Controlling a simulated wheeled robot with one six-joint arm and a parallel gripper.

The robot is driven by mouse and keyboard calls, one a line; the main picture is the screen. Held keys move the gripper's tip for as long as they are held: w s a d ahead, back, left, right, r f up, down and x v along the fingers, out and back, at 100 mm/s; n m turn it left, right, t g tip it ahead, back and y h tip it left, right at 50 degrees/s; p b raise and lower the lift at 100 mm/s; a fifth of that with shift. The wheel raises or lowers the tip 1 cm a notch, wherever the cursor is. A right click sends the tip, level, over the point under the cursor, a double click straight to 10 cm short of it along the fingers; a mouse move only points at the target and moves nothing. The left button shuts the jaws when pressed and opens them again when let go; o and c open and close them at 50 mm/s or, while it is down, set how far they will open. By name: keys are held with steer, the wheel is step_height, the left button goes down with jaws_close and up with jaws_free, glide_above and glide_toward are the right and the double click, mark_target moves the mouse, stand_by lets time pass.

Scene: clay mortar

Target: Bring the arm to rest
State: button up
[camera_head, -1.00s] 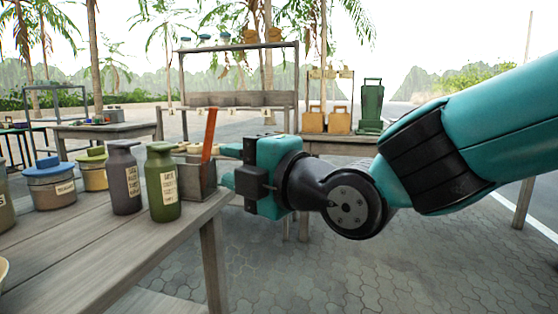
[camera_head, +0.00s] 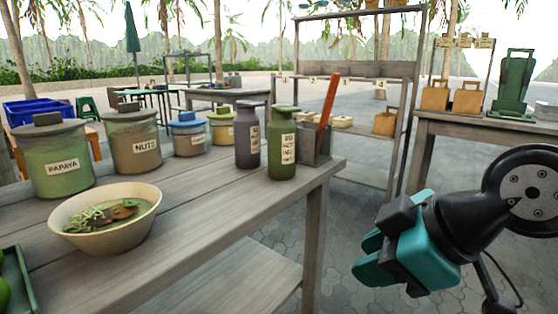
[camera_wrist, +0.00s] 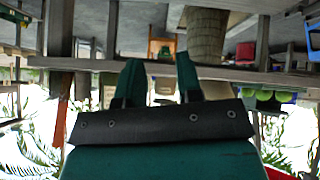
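My gripper (camera_head: 362,255) hangs at the lower right in the head view, off the right end of the wooden table (camera_head: 225,200). Its teal fingers point left and stand apart, with nothing seen between them. The wrist view, which looks upside down, also shows the two fingers (camera_wrist: 158,64) with a clear gap between them. My gripper touches nothing that I can see. The orange-red stick (camera_head: 328,100) stands tilted in a grey holder (camera_head: 316,148) at the table's far right corner, apart from my gripper.
On the table are a bowl of food (camera_head: 105,222), a papaya jar (camera_head: 55,160), a nuts jar (camera_head: 132,140), smaller jars and two bottles (camera_head: 282,145). A second table (camera_head: 470,122) with bags stands behind my arm. Paved floor (camera_head: 345,225) lies open between the tables.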

steer(key=s+d+f+m+g+h+p, duration=0.1)
steer(key=s+d+m+g+h+p, duration=0.15)
steer(key=s+m+g, duration=0.45)
step_height(320, 180, up, 34)
steer(key=s+n+t+p, duration=0.1)
steer(key=p, duration=3.2)
steer(key=shift+s+y+p, duration=0.15)
steer(key=shift+y+p, duration=0.15)
steer(key=shift+y, duration=0.05)
